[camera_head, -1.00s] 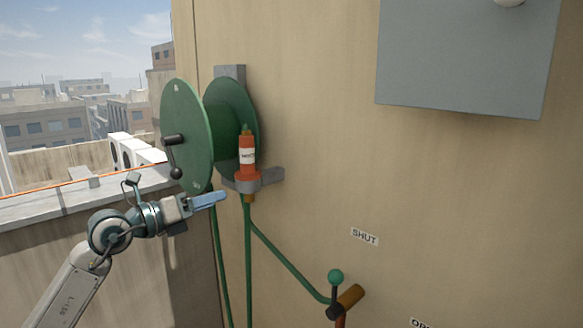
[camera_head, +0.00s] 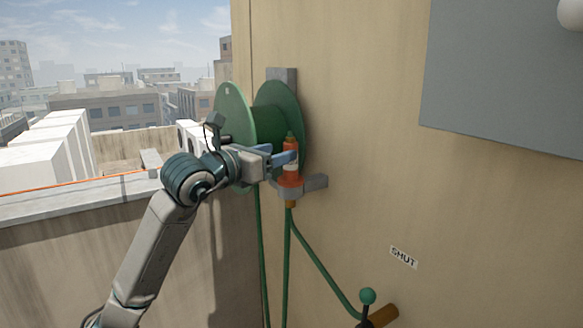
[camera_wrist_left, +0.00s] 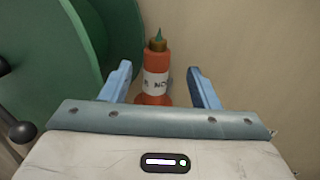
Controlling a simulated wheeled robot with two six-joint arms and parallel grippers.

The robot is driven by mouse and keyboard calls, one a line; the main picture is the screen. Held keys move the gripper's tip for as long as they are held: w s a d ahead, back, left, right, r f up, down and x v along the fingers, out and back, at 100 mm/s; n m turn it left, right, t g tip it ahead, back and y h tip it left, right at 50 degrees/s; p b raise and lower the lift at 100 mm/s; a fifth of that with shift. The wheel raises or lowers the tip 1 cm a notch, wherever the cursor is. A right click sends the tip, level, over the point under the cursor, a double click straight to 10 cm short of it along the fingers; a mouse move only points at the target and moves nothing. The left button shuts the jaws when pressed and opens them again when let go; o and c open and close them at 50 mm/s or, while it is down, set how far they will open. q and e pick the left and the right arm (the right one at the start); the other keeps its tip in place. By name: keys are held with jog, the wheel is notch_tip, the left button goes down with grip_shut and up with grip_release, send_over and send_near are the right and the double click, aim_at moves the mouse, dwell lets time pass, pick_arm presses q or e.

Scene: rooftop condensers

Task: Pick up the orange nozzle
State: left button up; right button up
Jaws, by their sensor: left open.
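The orange nozzle (camera_head: 290,172) stands upright in a grey wall bracket (camera_head: 315,183), with a white label and a green tip. It also shows in the left wrist view (camera_wrist_left: 156,62), where its lower part is partly hidden by my gripper. My left gripper (camera_head: 284,157) is open at the nozzle's height. In the left wrist view its two blue fingers (camera_wrist_left: 160,83) lie to either side of the nozzle in the picture, with gaps on both sides. I cannot tell how far the fingers reach past it. My right gripper is not in view.
A green hose reel (camera_head: 265,122) is on the wall just behind and left of the nozzle. A green hose (camera_head: 325,262) runs down to a valve with a green knob (camera_head: 367,296). A grey panel (camera_head: 505,75) is at upper right. A parapet (camera_head: 75,212) lies at left.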

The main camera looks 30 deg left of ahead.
aim_at(285, 147)
pick_arm(q)
jog(key=shift+w+r, duration=0.1)
jog(key=shift+w, duration=0.15)
jog(key=p+x, duration=0.3)
jog(key=x, duration=0.1)
jog(key=shift+w+r, duration=0.15)
jog(key=shift+r, duration=0.05)
jog(key=shift+w+d, duration=0.1)
jog(key=shift+w, duration=0.25)
jog(key=shift+f, duration=0.1)
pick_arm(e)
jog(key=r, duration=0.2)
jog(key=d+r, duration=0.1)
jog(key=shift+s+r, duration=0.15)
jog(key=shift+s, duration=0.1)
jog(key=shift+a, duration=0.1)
pick_arm(q)
jog(key=shift+c, duration=0.8)
grip_shut()
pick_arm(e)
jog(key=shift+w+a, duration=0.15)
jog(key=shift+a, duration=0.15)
